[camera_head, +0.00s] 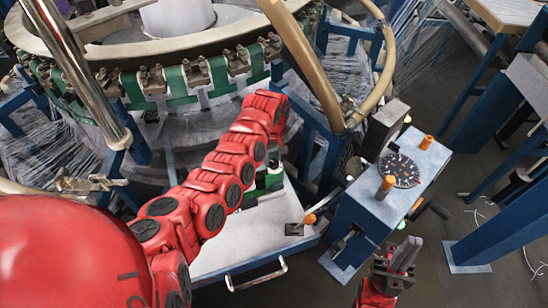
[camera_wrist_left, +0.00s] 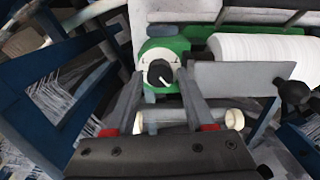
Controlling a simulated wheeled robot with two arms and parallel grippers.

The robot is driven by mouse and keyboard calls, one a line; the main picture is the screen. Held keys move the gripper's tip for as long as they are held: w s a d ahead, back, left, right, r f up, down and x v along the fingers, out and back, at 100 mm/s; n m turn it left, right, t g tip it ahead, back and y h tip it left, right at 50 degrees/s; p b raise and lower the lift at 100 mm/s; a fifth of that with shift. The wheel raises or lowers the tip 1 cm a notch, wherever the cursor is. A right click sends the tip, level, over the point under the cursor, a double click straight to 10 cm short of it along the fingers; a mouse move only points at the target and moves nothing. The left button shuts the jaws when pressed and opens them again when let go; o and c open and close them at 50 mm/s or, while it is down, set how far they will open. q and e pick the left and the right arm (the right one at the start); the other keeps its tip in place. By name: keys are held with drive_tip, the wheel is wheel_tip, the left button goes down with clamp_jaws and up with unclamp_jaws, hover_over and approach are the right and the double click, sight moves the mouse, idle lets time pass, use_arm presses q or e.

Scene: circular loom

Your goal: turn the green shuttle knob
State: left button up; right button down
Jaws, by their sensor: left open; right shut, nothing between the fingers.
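The green shuttle (camera_wrist_left: 163,47) carries a round white dial with a black knob (camera_wrist_left: 160,73), facing me in the left wrist view. My left gripper (camera_wrist_left: 160,80) is open, with one finger on each side of the knob and a visible gap to it. In the head view my red left arm reaches over the tray, and its gripper is mostly hidden by the arm. A small green part, apparently the shuttle (camera_head: 268,181), shows beside the wrist there. My right gripper (camera_head: 405,256) is shut and empty at the lower right, away from the shuttle.
A white spool (camera_wrist_left: 262,47) and a grey plate (camera_wrist_left: 235,78) sit right of the knob, with a pale roller (camera_wrist_left: 190,118) below. The loom ring (camera_head: 225,50) stands behind my left arm. A blue control box (camera_head: 350,212) with orange knobs stands between tray (camera_head: 250,245) and right gripper.

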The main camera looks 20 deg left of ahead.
use_arm(q)
drive_tip(key=shift+f, duration=0.4)
clamp_jaws()
